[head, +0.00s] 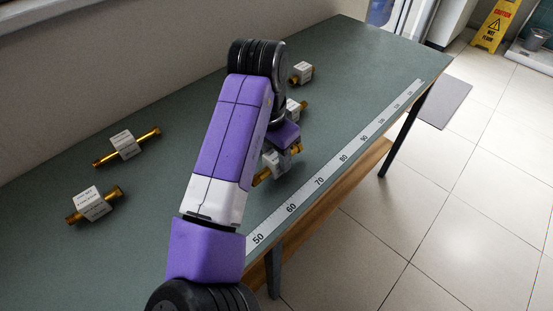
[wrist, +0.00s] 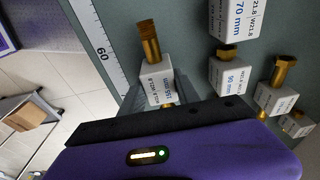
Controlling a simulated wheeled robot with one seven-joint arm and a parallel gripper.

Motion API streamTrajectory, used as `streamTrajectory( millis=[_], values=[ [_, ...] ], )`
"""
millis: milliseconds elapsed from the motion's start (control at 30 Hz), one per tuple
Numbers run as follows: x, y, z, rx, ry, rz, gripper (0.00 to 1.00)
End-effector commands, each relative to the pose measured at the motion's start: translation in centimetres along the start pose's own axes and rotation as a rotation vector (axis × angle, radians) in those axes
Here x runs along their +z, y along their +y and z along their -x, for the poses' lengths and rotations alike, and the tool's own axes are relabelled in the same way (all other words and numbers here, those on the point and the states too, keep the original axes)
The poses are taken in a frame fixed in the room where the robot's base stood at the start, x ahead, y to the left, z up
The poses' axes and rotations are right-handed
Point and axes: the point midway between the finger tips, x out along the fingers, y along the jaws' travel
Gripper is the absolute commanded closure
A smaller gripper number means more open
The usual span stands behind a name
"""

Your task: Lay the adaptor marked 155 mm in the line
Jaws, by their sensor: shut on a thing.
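My gripper (head: 283,148) is shut on a white block with brass ends, the adaptor marked 155 mm (wrist: 156,84). Its blue print appears upside down in the wrist view and seems to read 155 mm. A threaded brass end points up in that view, and the lower end is mostly hidden by my gripper (wrist: 158,92). In the head view the held adaptor (head: 275,163) is partly hidden by my gripper, near the ruler side of the bench. I cannot tell whether it touches the bench top.
The green bench (head: 345,60) has a ruler strip (head: 320,181) along its front edge. Other adaptors lie at left (head: 124,145), (head: 92,203) and beyond my gripper (head: 302,72). The wrist view shows ones marked 70 mm (wrist: 236,18) and 90 mm (wrist: 231,76). The far right end is clear.

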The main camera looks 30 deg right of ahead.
Motion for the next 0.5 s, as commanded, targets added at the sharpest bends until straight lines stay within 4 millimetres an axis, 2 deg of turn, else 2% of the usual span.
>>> streamTrajectory(
  millis=[100, 500],
  values=[
    [0.2, 0.0, -1.4, 0.000, 0.000, 0.001, 1.00],
    [0.3, 0.0, -1.9, 0.000, 0.001, -0.001, 1.00]
  ],
)
